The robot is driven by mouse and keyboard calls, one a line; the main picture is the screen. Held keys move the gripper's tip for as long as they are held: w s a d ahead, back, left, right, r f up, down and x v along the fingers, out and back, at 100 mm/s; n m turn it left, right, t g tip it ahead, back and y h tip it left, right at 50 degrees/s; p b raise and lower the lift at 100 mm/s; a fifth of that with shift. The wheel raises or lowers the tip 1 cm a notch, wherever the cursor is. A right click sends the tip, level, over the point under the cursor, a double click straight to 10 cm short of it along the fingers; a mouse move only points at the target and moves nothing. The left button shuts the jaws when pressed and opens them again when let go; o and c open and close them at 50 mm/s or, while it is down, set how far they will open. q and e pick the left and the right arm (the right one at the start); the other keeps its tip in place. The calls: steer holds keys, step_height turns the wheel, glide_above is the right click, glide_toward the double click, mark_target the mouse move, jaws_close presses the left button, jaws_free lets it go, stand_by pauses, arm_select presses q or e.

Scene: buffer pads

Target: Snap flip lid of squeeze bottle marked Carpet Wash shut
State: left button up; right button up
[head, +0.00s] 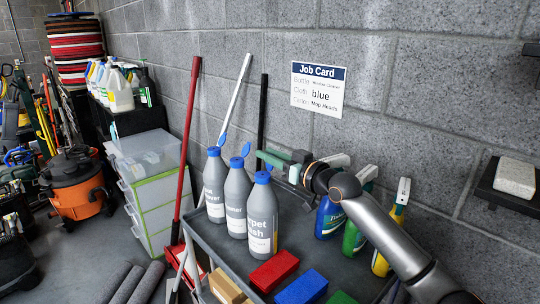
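The squeeze bottle marked Carpet Wash (262,232) stands upright at the right end of a row of three grey bottles on the dark cart top. Its label reads only "pet" and "sh" in part. Its blue cap (263,178) shows, but whether its flip lid is up or down is hard to tell behind my gripper. My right gripper (270,160) reaches in from the right, just above and behind this cap. Its fingers are small and overlap, so their opening and any contact are unclear. My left gripper is not in view.
The left bottle (214,190) and middle bottle (237,205) have raised blue flip lids. Spray bottles, including a blue one (328,219), stand right, under my arm. Red (274,270) and blue (301,288) pads lie in front. A job card (318,88) hangs on the wall.

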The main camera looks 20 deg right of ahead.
jaws_close()
stand_by(0.5)
steer(key=n, duration=0.2)
steer(key=a+n+p, duration=0.1)
steer(key=shift+s+a+n, duration=0.1)
steer(key=shift+s+n, duration=0.15)
steer(key=shift+n, duration=0.05)
steer(key=shift+s+a+f+n+p, duration=0.1)
steer(key=shift+a+n+p, duration=0.3)
steer(key=shift+n, duration=0.45)
steer(key=shift+s+a+f+n+p, duration=0.15)
steer(key=shift+n+p, duration=0.3)
steer(key=shift+n, duration=0.4)
steer(key=shift+o, duration=1.2)
jaws_free()
